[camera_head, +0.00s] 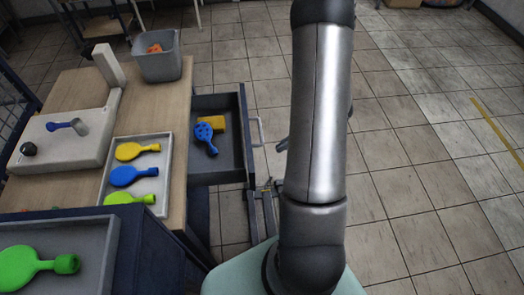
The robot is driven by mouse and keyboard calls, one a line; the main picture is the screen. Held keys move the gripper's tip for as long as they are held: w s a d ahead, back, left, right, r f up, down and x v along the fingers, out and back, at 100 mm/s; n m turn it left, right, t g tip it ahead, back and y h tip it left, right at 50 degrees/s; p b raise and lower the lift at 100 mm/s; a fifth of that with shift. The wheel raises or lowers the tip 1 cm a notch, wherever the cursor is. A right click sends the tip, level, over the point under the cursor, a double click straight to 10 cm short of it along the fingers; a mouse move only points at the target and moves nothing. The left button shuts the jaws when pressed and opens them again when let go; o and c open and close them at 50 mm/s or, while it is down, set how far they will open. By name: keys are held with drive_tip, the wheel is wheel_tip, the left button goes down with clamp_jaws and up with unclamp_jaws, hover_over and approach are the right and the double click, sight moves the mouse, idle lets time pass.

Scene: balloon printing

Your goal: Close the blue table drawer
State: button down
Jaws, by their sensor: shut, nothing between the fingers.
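The blue table drawer (219,175) is pulled out from the right side of the wooden table (178,110). Its handle (261,133) is on its right-hand front. Inside lie a blue balloon (205,139) with dark spots and a yellow item (219,124) partly behind it. My arm stands upright in the picture, right of the drawer, and hides most of my gripper. Only a small grey tip of my gripper (283,145) shows left of the arm, a little right of the handle and apparently apart from it. It is shut and holds nothing.
On the table are a white tray (165,201) with yellow, blue and green balloons, a pale printing device (62,146) and a grey bin (157,68) with something orange. The tiled floor (430,150) at right is clear.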

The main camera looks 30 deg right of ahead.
drive_tip(key=w+a+f+p, duration=0.1)
drive_tip(key=w+a+f, duration=0.1)
drive_tip(key=a, duration=0.4)
drive_tip(key=shift+w+a+f, duration=0.25)
drive_tip(key=shift+f, duration=0.15)
